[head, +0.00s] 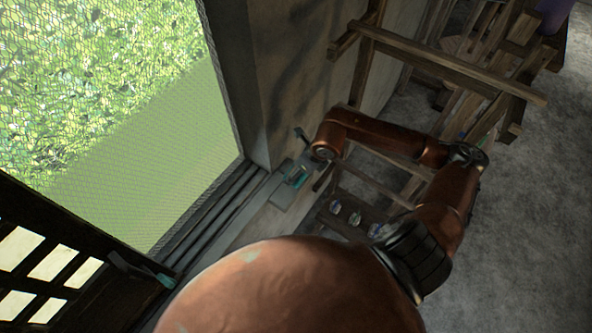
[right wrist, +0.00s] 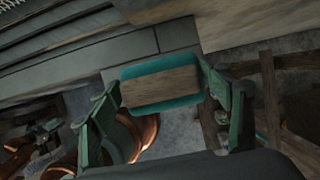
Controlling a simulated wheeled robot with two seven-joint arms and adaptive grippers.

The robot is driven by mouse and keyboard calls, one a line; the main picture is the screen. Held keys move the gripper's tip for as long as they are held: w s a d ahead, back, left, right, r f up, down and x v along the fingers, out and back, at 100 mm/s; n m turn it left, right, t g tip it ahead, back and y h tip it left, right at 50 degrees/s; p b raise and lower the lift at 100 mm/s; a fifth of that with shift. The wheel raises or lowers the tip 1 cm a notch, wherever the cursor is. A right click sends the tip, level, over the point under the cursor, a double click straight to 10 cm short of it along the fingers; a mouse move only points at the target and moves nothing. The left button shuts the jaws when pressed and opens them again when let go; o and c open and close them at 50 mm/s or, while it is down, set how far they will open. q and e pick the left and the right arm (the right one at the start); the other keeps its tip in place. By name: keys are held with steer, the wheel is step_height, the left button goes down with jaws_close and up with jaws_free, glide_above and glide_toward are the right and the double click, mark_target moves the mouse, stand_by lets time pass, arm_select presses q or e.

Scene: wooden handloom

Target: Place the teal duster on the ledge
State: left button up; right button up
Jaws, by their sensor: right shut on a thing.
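The teal duster (head: 298,177) has a wooden block on a teal pad, and it fills the middle of the right wrist view (right wrist: 160,88). My right gripper (head: 304,172) is shut on it, with the green fingers at its two ends in the right wrist view (right wrist: 163,100). The grey ledge (head: 232,232) runs under the screened window, and its edge shows behind the duster in the right wrist view (right wrist: 130,50). The duster is at the ledge's room-side edge in the picture. I cannot tell whether they touch. My left gripper is not in view.
A wooden rack (head: 352,214) with several small items stands just below my right forearm. A wooden loom frame (head: 450,60) is at the upper right. A dark paned shutter (head: 45,262) stands at the lower left. The grey floor (head: 540,210) is clear at the right.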

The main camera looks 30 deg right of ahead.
steer(key=shift+w+d+f, duration=0.1)
steer(key=shift+w+f, duration=0.35)
steer(key=shift+w+d+f, duration=0.1)
steer(key=shift+f, duration=0.15)
steer(key=f, duration=0.1)
steer(key=f+p, duration=0.2)
steer(key=shift+w, duration=0.25)
steer(key=shift+d+f, duration=0.1)
steer(key=shift+f, duration=0.35)
steer(key=o, duration=1.1)
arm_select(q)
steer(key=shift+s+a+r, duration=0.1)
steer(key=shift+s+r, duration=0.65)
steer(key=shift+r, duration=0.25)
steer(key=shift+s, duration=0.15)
